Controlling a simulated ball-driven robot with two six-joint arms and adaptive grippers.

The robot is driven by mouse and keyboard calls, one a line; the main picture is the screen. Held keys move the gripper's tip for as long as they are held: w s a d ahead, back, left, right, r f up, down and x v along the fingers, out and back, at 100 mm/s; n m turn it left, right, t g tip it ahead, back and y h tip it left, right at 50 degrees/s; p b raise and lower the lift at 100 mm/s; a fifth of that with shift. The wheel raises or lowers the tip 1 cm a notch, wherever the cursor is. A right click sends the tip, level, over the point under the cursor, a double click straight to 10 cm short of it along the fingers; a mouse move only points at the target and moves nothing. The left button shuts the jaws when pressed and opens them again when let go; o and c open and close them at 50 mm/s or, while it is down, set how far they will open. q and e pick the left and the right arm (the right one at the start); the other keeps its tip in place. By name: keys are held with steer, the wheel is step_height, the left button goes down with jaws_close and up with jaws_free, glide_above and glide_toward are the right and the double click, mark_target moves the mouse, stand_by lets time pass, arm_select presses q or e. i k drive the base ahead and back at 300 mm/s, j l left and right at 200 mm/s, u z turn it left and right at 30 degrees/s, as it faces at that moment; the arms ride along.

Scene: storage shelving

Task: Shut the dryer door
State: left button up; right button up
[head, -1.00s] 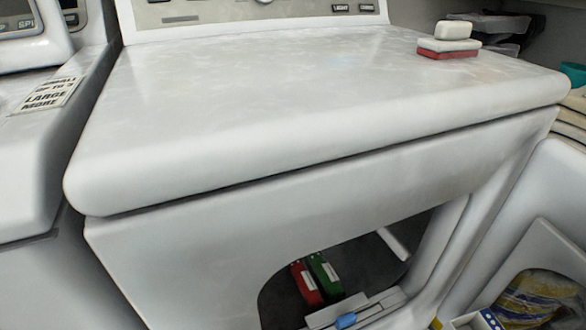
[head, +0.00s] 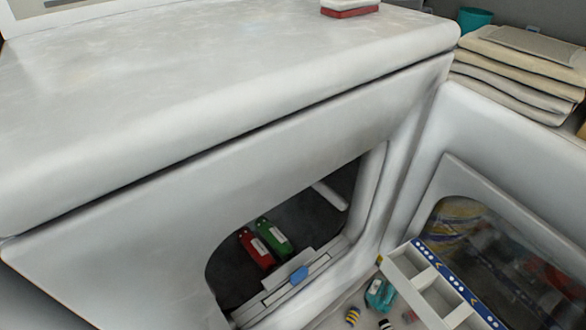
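The white dryer (head: 200,185) fills the left and middle of the head view. Its opening shows a dark drum (head: 230,270) with a red item (head: 256,249) and a green item (head: 274,237) inside. The dryer door (head: 425,165) stands open to the right of the opening, swung out roughly square to the front. It has a dark see-through window (head: 490,250). Neither of my grippers shows in the view.
A white compartmented tray (head: 400,267) with a blue patterned edge lies by the open door. Small items, including a teal one (head: 379,294), lie next to it. Folded cloths (head: 515,75) and a teal cup (head: 474,20) sit behind the door.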

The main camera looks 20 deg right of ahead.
mark_target(499, 197)
steer(key=k+j, duration=0.2)
steer(key=k, duration=0.2)
steer(key=k+j, duration=0.15)
steer(key=k, duration=0.25)
steer(key=k+j, duration=0.2)
steer(key=k, duration=0.2)
steer(key=k+j, duration=0.2)
steer(key=k, duration=0.2)
